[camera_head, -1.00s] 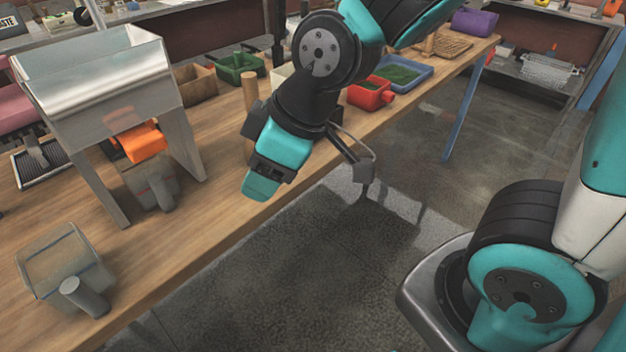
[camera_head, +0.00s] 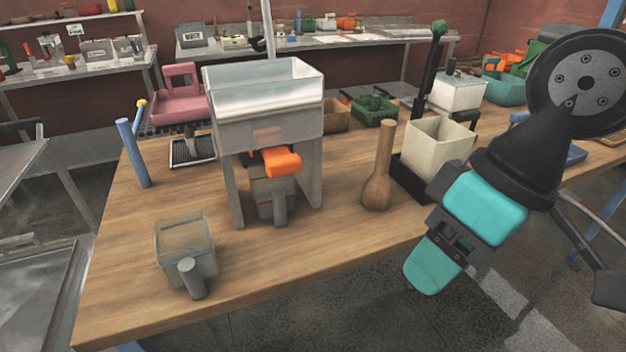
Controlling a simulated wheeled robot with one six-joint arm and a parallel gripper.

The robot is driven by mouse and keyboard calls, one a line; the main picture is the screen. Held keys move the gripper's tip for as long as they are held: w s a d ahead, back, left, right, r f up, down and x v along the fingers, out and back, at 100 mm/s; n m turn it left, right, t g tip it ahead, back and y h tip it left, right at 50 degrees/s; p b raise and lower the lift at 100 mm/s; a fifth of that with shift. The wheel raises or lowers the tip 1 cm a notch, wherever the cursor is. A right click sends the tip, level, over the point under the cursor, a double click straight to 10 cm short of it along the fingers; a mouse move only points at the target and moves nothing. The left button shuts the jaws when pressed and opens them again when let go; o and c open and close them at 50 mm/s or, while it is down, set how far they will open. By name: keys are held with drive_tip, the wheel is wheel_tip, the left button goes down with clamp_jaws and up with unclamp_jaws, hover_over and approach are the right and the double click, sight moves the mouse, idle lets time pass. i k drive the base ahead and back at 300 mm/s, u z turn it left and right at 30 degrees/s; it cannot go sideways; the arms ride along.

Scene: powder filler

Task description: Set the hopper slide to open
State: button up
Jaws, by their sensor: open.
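The metal hopper (camera_head: 262,108) stands on two side legs on the wooden table. Its orange slide handle (camera_head: 283,161) juts out toward the front below the bin. Whether the slide is open or closed cannot be told from here. A grey container with a handle (camera_head: 279,207) sits directly under the slide, between the legs. My gripper (camera_head: 433,264) is open and empty, with teal parts, pointing down to the lower left. It is to the right of the hopper, in front of the table edge, well apart from the slide.
A clear container with a grey handle (camera_head: 185,245) stands at the front left of the table (camera_head: 120,300). A wooden pestle-like tool (camera_head: 379,180) and a cream bin (camera_head: 436,148) stand between hopper and arm. A blue post (camera_head: 132,152) rises at left.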

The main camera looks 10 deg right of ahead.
sight(280, 162)
drive_tip(key=z, duration=1.8)
drive_tip(key=k, duration=1.1)
drive_tip(key=u, duration=1.2)
drive_tip(key=i, duration=0.5)
